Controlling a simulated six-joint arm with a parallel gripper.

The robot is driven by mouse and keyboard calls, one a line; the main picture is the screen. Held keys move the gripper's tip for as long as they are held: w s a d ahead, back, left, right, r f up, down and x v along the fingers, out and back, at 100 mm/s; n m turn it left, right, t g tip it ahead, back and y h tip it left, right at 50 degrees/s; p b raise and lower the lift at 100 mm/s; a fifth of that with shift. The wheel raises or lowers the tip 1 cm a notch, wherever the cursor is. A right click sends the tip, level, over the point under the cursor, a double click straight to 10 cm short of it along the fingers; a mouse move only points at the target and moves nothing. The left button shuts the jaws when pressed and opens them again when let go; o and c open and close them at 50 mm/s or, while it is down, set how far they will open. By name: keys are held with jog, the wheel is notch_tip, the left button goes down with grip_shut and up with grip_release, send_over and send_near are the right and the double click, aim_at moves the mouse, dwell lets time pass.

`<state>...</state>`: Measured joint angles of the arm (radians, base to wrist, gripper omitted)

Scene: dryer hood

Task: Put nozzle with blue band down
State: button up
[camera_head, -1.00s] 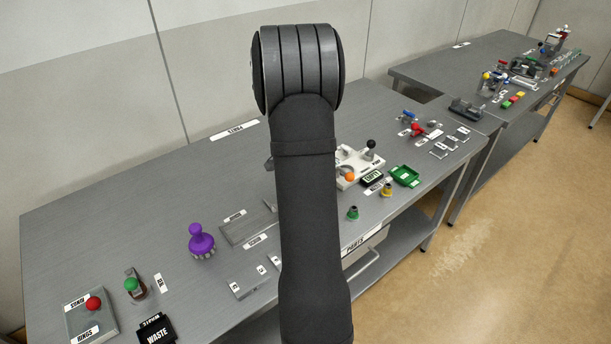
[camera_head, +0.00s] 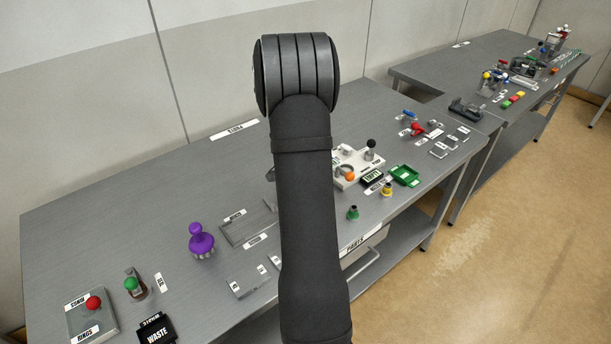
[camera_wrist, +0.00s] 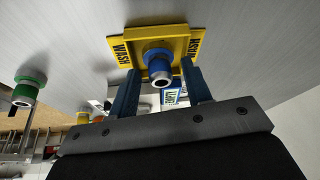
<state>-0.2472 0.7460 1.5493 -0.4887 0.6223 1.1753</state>
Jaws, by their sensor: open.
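The nozzle with the blue band (camera_wrist: 159,66) is in the wrist view, at the yellow tray marked WASH (camera_wrist: 146,40). Its open pale end points toward the camera. My gripper (camera_wrist: 161,76) is open, with one blue finger on each side of the nozzle and visible gaps between. Whether the nozzle's base rests fully on the tray is hard to tell. In the head view my arm hides the gripper, the blue-banded nozzle and the yellow tray.
A green-banded nozzle (camera_head: 353,212) stands near the table's front edge, also at left in the wrist view (camera_wrist: 28,91). A yellow-banded nozzle (camera_head: 387,189) and a green tray (camera_head: 404,175) stand right of it. A purple-handled tool (camera_head: 201,240) is left of my arm.

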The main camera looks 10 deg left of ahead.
jog(key=shift+r, duration=0.1)
jog(key=v, duration=1.2)
jog(key=x, duration=1.2)
jog(key=shift+f, duration=0.2)
notch_tip(320, 180, up, 2)
jog(key=shift+r, duration=0.65)
jog(key=shift+f, duration=0.15)
